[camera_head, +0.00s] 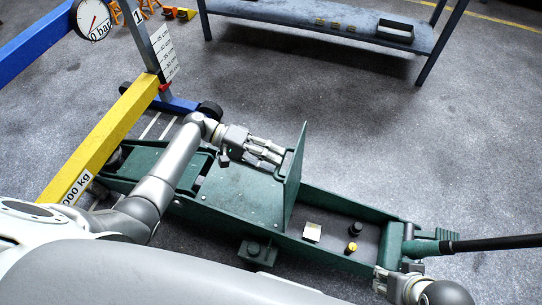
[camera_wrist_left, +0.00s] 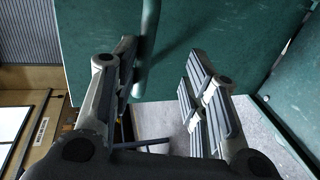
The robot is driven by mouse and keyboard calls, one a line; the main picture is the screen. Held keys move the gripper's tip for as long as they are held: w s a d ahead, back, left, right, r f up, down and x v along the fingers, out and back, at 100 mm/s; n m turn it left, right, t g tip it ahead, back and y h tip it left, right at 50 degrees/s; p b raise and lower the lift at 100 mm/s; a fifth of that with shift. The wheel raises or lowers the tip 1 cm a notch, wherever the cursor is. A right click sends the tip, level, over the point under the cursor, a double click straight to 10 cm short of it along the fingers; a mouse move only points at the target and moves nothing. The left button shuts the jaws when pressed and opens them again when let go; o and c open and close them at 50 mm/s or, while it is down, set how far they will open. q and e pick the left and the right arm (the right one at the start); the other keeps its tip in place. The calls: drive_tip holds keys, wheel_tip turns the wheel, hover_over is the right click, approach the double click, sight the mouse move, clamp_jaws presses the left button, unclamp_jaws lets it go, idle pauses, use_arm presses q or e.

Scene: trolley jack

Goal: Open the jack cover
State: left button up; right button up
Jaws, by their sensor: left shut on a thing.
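The green jack cover (camera_head: 295,178) stands about upright across the green trolley jack (camera_head: 225,190), with the compartment to its right exposed. My left gripper (camera_head: 272,150) is at the left face of the cover, by its bar handle (camera_head: 286,162). In the left wrist view the handle (camera_wrist_left: 147,45) runs between my left gripper's fingers (camera_wrist_left: 160,85), close to the left finger; the gripper is shut on it. My right gripper (camera_head: 382,280) is at the lower right, beside the jack's right end; its fingertips are partly hidden and I cannot tell its opening.
A black lever (camera_head: 495,242) extends right from the jack. A yellow beam (camera_head: 105,135) stands at the left. A workbench (camera_head: 340,22) is behind, with clear floor before it.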

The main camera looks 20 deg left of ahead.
use_arm(q)
drive_tip(key=shift+s+f, duration=0.15)
drive_tip(key=shift+f, duration=0.1)
drive_tip(key=v, duration=1.2)
drive_tip(key=shift+r, duration=0.25)
